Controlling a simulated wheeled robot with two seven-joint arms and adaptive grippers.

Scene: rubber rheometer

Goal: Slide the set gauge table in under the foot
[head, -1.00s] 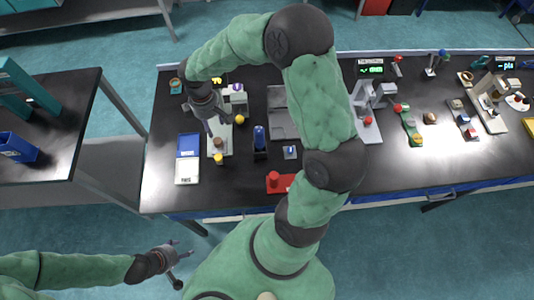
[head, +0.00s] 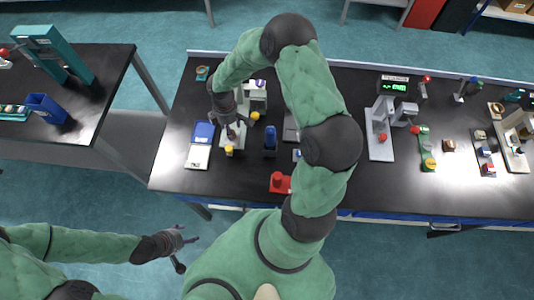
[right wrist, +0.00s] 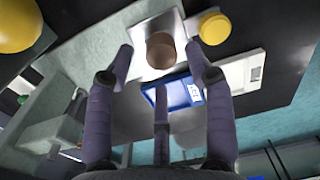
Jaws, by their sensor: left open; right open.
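A pale machine (head: 256,96) stands at the back left of the bench. In front of it lies a pale plate (head: 238,141), probably the gauge table, with a yellow knob (head: 229,149) at its front. In the right wrist view the plate (right wrist: 171,22) carries a brown round piece (right wrist: 160,50), framed between my fingertips. My right gripper (head: 235,130) is open over the plate; whether it touches the brown piece is unclear. I cannot make out the foot clearly. My left gripper (head: 187,238) is open and empty over the floor, left of my base.
A blue and white box (head: 200,148) lies left of the plate. A blue-topped object (head: 270,138) and a red block (head: 280,182) stand to the right. A grey press-like device (head: 383,122) with red knobs stands farther right.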

